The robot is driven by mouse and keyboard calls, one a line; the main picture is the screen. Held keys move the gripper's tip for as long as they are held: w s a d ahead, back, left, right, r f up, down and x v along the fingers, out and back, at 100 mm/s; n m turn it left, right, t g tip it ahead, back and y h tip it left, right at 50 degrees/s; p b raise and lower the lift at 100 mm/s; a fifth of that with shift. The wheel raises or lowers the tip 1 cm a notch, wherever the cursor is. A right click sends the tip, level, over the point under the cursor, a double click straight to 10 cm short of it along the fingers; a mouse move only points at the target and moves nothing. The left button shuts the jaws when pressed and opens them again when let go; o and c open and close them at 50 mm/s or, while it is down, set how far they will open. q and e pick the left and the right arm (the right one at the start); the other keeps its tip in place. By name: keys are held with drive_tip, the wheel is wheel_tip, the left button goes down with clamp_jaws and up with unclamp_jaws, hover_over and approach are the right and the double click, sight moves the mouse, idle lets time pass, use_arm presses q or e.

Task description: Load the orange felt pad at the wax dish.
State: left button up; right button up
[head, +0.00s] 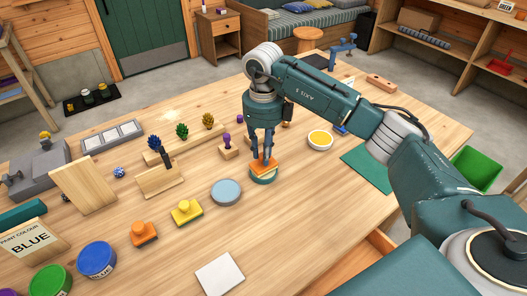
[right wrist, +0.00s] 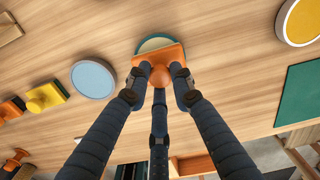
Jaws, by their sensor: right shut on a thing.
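My right gripper (head: 264,156) points down and is shut on the round knob of an orange pad (head: 264,166). In the right wrist view the orange pad (right wrist: 172,58) sits between the fingers. Directly below it is a round teal-rimmed dish (head: 263,179), partly hidden by the pad; it also shows in the right wrist view (right wrist: 150,43). I cannot tell whether pad and dish touch. A white-rimmed dish with yellow contents (head: 320,140) stands to the right, and a pale blue round dish (head: 226,192) to the left. My left gripper is not in view.
A yellow knobbed pad (head: 187,212) and another orange knobbed pad (head: 144,233) stand front left. A white tile (head: 220,274) lies near the front edge. A green mat (head: 367,168) is at right, partly behind my arm.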

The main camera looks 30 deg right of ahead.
drive_tip(key=shift+r+p, duration=1.9)
drive_tip(key=shift+r, duration=1.25)
